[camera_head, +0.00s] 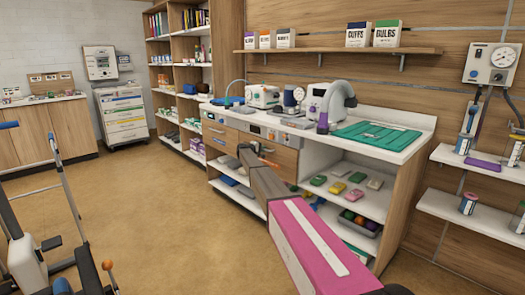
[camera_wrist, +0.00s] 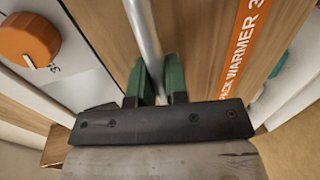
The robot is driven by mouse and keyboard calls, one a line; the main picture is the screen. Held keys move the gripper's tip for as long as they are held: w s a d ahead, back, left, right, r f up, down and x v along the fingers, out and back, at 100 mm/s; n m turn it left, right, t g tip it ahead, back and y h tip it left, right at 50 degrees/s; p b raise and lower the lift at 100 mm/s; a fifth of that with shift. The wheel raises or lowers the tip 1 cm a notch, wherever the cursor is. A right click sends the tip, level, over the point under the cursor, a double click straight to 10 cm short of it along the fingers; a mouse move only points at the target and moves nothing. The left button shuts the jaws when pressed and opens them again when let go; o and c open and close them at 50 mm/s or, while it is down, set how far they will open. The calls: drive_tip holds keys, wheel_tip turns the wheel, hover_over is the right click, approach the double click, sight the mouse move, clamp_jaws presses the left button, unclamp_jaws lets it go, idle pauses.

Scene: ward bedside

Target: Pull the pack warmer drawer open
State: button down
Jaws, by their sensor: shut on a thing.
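The pack warmer drawer has a wooden front (camera_wrist: 200,45) with an orange label (camera_wrist: 243,45) reading "PACK WARMER 3", partly cut off by the picture edge. A silver bar handle (camera_wrist: 143,38) runs along this front. My gripper (camera_wrist: 158,78) has its two green fingers closed around the bar, one on each side. In the head view my gripper (camera_head: 248,149) is at the wooden fronts (camera_head: 281,157) below the counter, and my arm hides part of them. I cannot tell whether the drawer stands out from the cabinet.
An orange knob (camera_wrist: 28,40) on a white panel is left of the handle in the wrist view. Open shelves below hold small packs. Brown floor (camera_head: 140,215) in front is mostly clear.

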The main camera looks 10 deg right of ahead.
drive_tip(key=f+v, duration=0.3)
drive_tip(key=v, duration=1.1)
drive_tip(key=a+f+v, duration=0.1)
drive_tip(key=f+v, duration=0.2)
drive_tip(key=v, duration=1.2)
drive_tip(key=shift+s+a, duration=0.2)
drive_tip(key=shift+s, duration=0.3)
drive_tip(key=c, duration=1.1)
unclamp_jaws()
drive_tip(key=shift+c, duration=0.2)
drive_tip(key=v, duration=1)
drive_tip(key=shift+s+a, duration=0.2)
drive_tip(key=shift+a, duration=0.1)
